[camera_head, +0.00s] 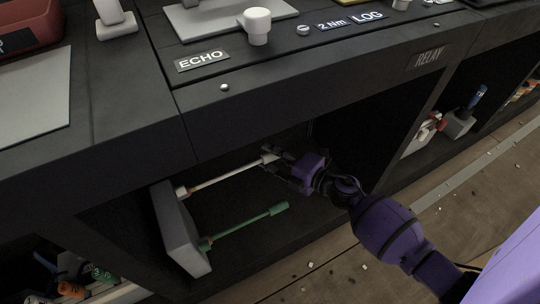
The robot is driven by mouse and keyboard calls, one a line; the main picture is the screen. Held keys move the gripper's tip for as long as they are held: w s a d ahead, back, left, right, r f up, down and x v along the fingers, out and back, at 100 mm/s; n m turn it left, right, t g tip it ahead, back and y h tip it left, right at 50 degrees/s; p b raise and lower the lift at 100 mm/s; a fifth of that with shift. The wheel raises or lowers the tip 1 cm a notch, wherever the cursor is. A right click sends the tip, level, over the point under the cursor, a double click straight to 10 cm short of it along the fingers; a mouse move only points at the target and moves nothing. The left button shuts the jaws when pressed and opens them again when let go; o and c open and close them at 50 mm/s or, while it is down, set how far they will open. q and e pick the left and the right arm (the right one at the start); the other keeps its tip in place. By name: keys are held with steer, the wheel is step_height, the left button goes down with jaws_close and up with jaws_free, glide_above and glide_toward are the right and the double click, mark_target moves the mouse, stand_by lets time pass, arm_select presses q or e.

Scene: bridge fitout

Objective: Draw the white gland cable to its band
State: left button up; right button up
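The white gland cable (225,174) runs out of a grey block (180,230) inside the open bay under the console, from a brownish collar at the block to a pale end piece. My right gripper (271,161) is at that end piece, its arm reaching in from the right. The fingers lie close around or beside the end piece; the dark bay and small size hide whether they grip it. A green cable (245,225) with a green end piece runs from the same block, lower down. I cannot make out a band for the white cable. My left gripper is not in view.
The console's front edge (290,100) overhangs the bay. An ECHO label (201,60) and a white knob (257,26) sit on top. The RELAY bay at right holds a grey block (459,124) with a blue-handled item. Orange and green cylinders lie at lower left. Small debris dots the floor.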

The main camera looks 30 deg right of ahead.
steer(key=shift+o, duration=1.2)
steer(key=shift+s, duration=0.1)
steer(key=v, duration=1.1)
steer(key=shift+s+d+r, duration=0.15)
steer(key=shift+s+r, duration=0.05)
steer(key=shift+s, duration=0.15)
